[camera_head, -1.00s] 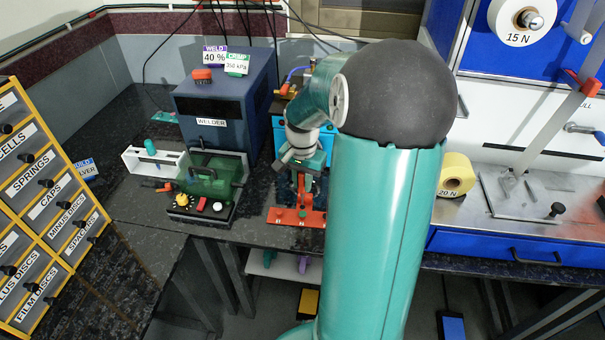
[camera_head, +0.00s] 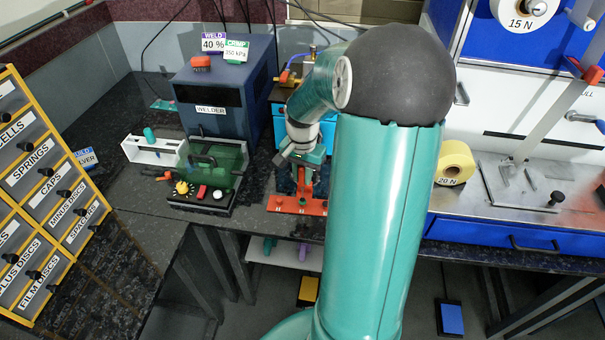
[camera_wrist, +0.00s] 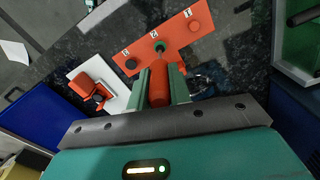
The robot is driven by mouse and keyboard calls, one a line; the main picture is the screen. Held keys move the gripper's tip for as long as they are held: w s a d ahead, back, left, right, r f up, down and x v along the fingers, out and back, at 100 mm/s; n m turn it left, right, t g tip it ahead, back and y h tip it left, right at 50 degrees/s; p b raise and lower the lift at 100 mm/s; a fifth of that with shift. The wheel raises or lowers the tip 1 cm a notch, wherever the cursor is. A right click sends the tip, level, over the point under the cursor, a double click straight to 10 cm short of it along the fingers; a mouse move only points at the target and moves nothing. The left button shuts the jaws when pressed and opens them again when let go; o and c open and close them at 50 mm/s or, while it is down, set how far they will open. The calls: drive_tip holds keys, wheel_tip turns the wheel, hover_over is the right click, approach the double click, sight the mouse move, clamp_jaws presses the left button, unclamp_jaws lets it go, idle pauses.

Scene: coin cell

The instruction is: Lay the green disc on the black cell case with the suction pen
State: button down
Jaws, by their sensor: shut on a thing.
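My gripper (camera_wrist: 162,88) is shut on the red suction pen (camera_wrist: 159,88) and holds it over the orange plate (camera_wrist: 175,38) with numbered places. In the head view, my gripper (camera_head: 306,164) is above that orange plate (camera_head: 297,206) on the bench. The green disc (camera_wrist: 159,45) shows at the middle place, right at the pen's tip. I cannot tell whether the tip touches it. A black round piece, seemingly the cell case (camera_wrist: 131,64), sits at the place on the left. An orange round piece (camera_wrist: 194,26) sits at the place on the right.
A white plate with a red clamp-like part (camera_wrist: 88,88) lies left of the pen, with a blue tray (camera_wrist: 38,118) beyond. The welder (camera_head: 222,95) and its green-covered box (camera_head: 215,165) stand left of the orange plate.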

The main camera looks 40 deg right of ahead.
drive_tip(key=shift+f, duration=0.4)
idle(0.8)
drive_tip(key=shift+r, duration=3.25)
